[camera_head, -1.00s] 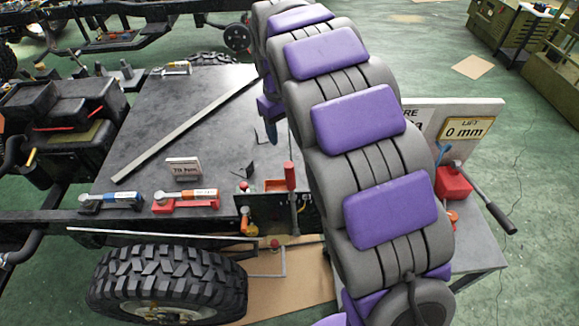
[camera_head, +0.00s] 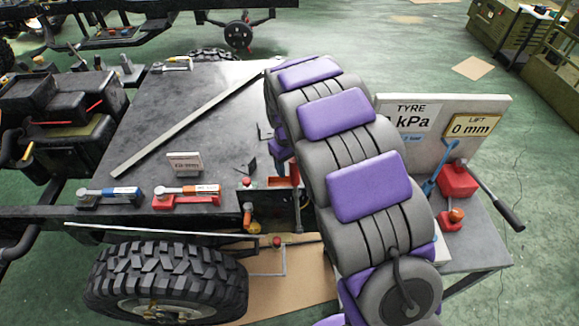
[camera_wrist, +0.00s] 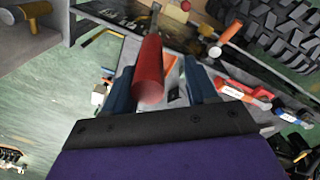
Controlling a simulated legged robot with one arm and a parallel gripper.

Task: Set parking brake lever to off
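The lever with a red cylindrical grip (camera_wrist: 150,70) stands between the two dark blue fingers of my gripper (camera_wrist: 159,74) in the wrist view. The fingers are apart, with a visible gap on the right side of the grip and a narrower one on the left. In the head view my arm hides most of the red grip and nearly all of my gripper. The lever's thin stem (camera_head: 298,212) shows there at the side of the chassis plate. I see no readable on or off marking by the lever.
A blue-handled clamp (camera_head: 110,196) and a red-handled one (camera_head: 187,196) lie along the plate's (camera_head: 215,130) near edge. A small sign (camera_head: 184,163) stands behind them. A tyre (camera_head: 165,283) is below. A side table (camera_head: 470,235) with a red jack (camera_head: 458,182) stands right.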

